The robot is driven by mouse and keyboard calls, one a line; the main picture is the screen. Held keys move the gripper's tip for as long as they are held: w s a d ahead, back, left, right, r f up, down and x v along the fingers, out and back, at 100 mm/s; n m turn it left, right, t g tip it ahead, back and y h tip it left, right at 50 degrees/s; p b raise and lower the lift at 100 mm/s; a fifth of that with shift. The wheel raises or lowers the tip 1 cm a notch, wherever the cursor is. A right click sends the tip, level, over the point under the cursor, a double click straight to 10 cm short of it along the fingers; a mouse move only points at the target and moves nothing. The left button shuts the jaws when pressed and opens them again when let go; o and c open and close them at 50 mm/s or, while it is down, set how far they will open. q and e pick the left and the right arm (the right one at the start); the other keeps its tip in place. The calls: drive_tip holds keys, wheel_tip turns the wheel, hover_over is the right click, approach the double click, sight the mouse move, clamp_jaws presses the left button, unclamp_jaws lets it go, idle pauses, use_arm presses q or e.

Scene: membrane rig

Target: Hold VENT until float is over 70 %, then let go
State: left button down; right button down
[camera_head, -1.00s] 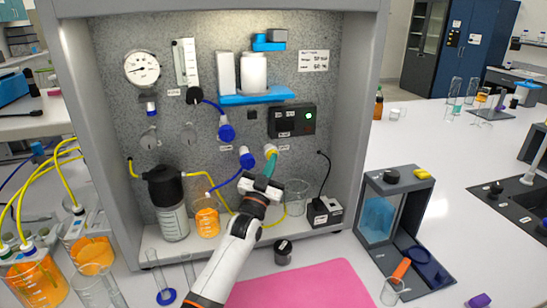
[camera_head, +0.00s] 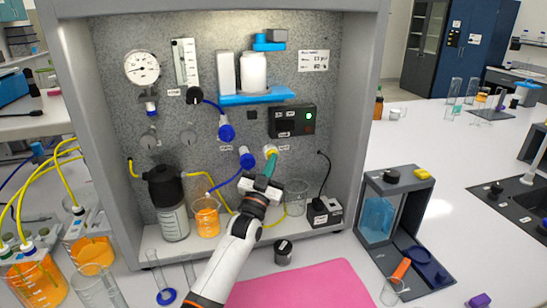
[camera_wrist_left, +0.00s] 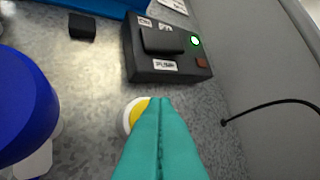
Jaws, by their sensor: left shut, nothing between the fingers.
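My left gripper (camera_head: 269,162) has teal fingers closed together with nothing between them. Its tips are at a yellow button in a white ring on the grey back panel, which I take for VENT (camera_wrist_left: 133,117). The fingers cover part of the button in the left wrist view, and I cannot tell how far it is pressed. The float tube (camera_head: 185,62) is an upright clear meter with a scale at the upper left of the panel. Its float is too small to read. My right gripper is not in view.
A black box with a green light (camera_head: 292,121) is above the button. Blue knobs (camera_head: 247,158) are to its left, and a black cable (camera_head: 326,170) hangs at the right. Beakers and a dark-capped bottle (camera_head: 173,215) stand below on the rig's floor.

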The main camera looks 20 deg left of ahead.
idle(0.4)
use_arm(q)
drive_tip(key=shift+s+d+f+p, duration=0.1)
drive_tip(key=shift+s+d+p, duration=0.4)
drive_tip(key=shift+s+p, duration=0.25)
drive_tip(key=shift+s+d+p, duration=0.7)
drive_tip(key=shift+s+p, duration=0.05)
drive_tip(key=shift+s, duration=0.3)
drive_tip(key=shift+s+d+p, duration=0.7)
drive_tip(key=shift+s+p, duration=0.05)
drive_tip(key=shift+s, duration=0.3)
